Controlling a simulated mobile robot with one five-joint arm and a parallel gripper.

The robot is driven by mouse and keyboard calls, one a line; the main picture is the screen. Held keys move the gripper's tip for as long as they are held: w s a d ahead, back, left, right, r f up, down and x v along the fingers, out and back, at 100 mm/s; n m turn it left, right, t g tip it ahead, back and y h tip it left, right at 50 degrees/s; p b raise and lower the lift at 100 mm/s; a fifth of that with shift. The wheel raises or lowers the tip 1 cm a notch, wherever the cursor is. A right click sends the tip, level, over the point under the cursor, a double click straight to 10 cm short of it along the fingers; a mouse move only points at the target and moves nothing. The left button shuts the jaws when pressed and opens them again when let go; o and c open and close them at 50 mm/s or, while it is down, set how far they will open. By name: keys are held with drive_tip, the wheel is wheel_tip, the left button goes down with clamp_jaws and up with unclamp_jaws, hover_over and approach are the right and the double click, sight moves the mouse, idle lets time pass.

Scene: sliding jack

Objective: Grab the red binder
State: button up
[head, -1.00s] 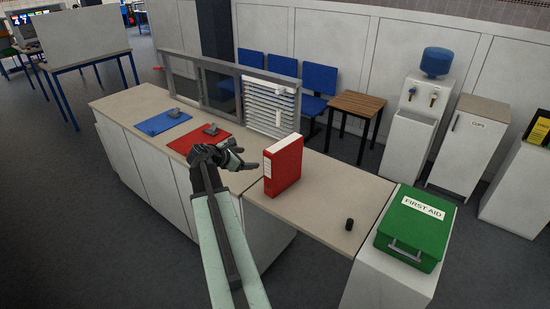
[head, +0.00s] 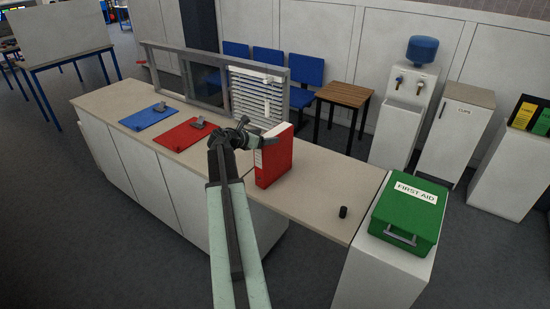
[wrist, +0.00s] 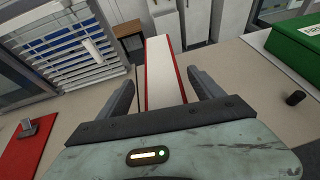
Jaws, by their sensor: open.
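My gripper (head: 258,138) is at the binder's left edge in the head view. In the wrist view my gripper (wrist: 163,92) is open, with one finger on each side of the binder's near end.
A red clipboard (head: 186,135) and a blue clipboard (head: 147,118) lie left on the counter (head: 115,97). A framed sliding window (head: 205,80) stands behind. A small black cylinder (head: 343,212) and a green first aid box (head: 408,210) are to the right.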

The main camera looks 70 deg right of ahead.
sight(269, 135)
drive_tip(key=b+x, duration=0.1)
drive_tip(key=x, duration=0.2)
drive_tip(key=shift+s+d+f, duration=0.15)
drive_tip(key=shift+s+d, duration=0.15)
drive_tip(key=shift+c, duration=0.6)
clamp_jaws()
